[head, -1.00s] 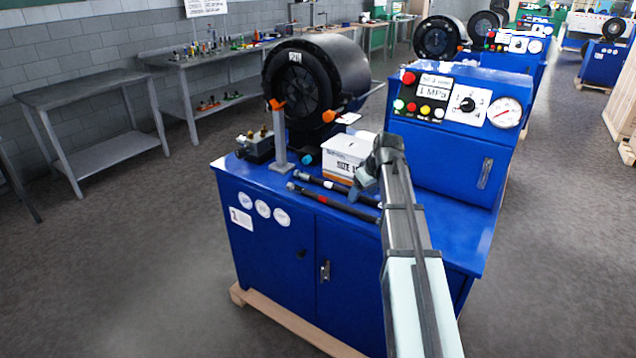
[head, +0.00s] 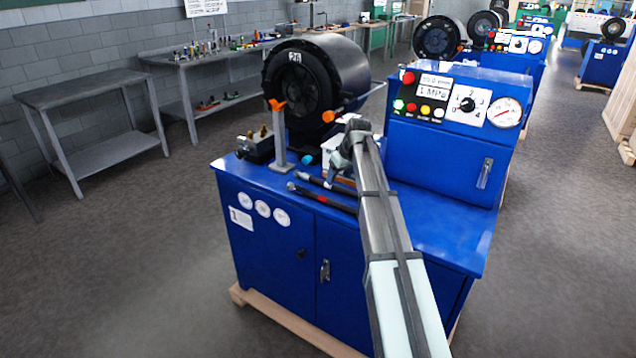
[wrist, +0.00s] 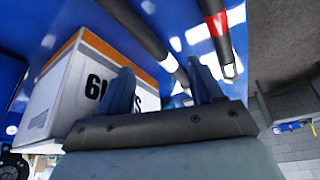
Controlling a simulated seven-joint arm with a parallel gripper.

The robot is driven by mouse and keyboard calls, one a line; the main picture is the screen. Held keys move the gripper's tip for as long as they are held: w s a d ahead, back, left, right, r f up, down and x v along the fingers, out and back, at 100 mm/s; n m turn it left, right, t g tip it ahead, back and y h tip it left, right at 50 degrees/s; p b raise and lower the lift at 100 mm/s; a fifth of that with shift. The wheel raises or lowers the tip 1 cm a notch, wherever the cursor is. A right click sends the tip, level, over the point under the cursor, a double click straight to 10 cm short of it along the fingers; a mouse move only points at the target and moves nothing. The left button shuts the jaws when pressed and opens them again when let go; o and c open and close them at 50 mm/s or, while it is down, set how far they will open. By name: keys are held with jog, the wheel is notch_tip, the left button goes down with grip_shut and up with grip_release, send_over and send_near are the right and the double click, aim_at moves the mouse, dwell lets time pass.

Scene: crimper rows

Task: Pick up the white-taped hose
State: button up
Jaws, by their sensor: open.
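Two dark hoses lie side by side on the blue cabinet top (head: 455,240). The front hose (head: 338,204) has a red band, which also shows in the wrist view (wrist: 217,22). In the head view my arm hides the hoses' right ends.
A white box with an orange stripe (wrist: 95,85) stands close beside my gripper. A grey post (head: 279,140) and a small block with brass fittings (head: 258,147) stand at the left. The large black crimper head (head: 300,85) is behind, and the blue control panel (head: 455,105) is at the right.

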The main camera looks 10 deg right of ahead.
aim_at(336, 186)
jog(key=shift+x, duration=2.45)
jog(key=shift+c, duration=0.5)
grip_shut()
